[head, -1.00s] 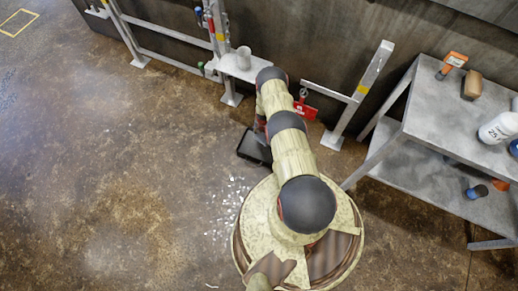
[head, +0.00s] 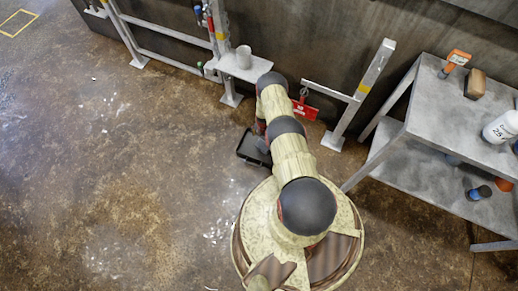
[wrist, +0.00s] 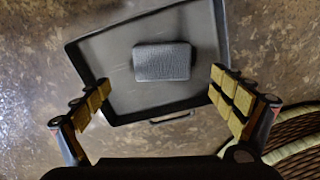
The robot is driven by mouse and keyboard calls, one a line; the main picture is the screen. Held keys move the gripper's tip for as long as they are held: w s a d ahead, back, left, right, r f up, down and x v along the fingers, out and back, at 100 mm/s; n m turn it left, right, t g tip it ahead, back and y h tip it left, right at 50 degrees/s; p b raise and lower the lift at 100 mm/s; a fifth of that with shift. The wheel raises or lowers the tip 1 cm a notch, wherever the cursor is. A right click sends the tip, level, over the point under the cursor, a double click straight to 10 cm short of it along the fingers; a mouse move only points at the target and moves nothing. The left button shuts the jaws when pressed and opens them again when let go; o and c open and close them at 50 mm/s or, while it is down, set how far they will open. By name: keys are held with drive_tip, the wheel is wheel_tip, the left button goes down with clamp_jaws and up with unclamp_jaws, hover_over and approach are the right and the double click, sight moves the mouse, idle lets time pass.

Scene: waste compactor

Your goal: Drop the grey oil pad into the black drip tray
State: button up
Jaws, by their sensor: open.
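The black drip tray (wrist: 95,47) lies on the floor, filling the upper middle of the wrist view. In the head view the drip tray (head: 246,157) shows left of my arm, partly hidden by it. The grey oil pad (wrist: 162,62), a small rounded rectangle, shows within the tray's walls and looks to lie on its bottom. My gripper (wrist: 160,80) is open above the tray's near side, its yellow-padded fingers wide apart. The fingers are clear of the pad on both sides. In the head view my arm hides the pad.
A grey metal table (head: 425,115) with bottles and small items stands at the right. A small shelf with a white cup (head: 244,57) and a post with a red tag (head: 305,110) stand along the dark wall. The floor at the left is open.

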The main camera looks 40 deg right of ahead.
drive_tip(key=shift+r, duration=0.1)
wheel_tip(320, 180, up, 12)
idle(0.9)
idle(0.5)
